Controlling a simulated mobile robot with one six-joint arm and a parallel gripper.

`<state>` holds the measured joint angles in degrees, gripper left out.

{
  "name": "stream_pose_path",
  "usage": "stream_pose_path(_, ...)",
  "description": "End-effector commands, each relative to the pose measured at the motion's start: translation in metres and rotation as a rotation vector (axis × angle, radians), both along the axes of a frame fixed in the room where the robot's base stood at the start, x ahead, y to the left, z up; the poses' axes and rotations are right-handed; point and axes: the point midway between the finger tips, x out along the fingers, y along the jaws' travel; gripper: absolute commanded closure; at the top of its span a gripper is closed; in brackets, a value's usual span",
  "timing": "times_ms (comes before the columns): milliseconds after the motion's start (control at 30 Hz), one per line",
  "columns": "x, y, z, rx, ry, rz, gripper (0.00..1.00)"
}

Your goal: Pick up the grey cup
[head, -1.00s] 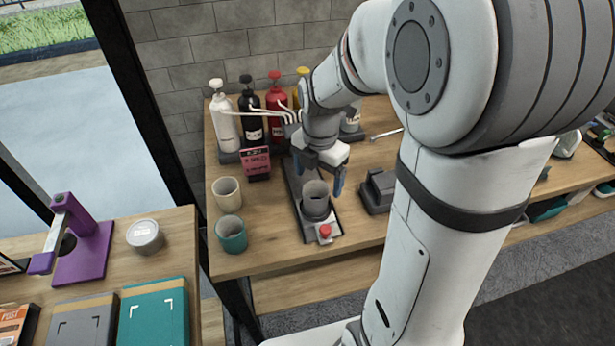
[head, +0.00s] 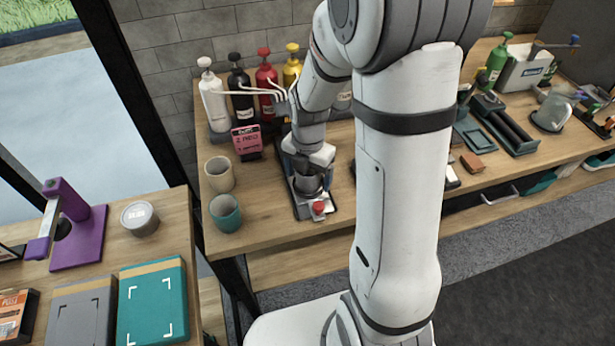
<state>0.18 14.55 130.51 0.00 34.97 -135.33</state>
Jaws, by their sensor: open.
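The grey cup (head: 308,186) stands upright on a dark machine base (head: 299,206) with a red button (head: 318,208) at its front, on the wooden table. My gripper (head: 308,174) is directly above and at the cup, pointing down. Its jaws are open, with the fingers at the sides of the cup's upper part. The cup's rim and opening are hidden by the gripper. I cannot tell whether the fingers touch the cup.
A beige cup (head: 219,174) and a teal cup (head: 225,213) stand to the left. Several pump bottles, including a red one (head: 266,83), stand behind with white tubes. A pink sign (head: 247,140) is close by on the left.

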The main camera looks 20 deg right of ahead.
Motion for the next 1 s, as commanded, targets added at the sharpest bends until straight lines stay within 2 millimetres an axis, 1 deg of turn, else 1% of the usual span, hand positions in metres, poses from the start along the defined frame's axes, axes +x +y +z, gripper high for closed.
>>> stream_pose_path(67,0.000,0.000,0.000,0.000,0.000,-0.001,0.19)
stream_pose_path(667,0.000,-0.001,0.001,0.000,-0.001,-0.002,0.68)
stream_pose_path(867,0.000,-0.001,0.002,0.000,-0.001,-0.002,0.69)
stream_pose_path(967,0.001,-0.001,0.011,0.000,-0.006,-0.002,0.69)
stream_pose_path(1000,0.001,-0.001,0.017,0.000,-0.006,-0.002,0.69)
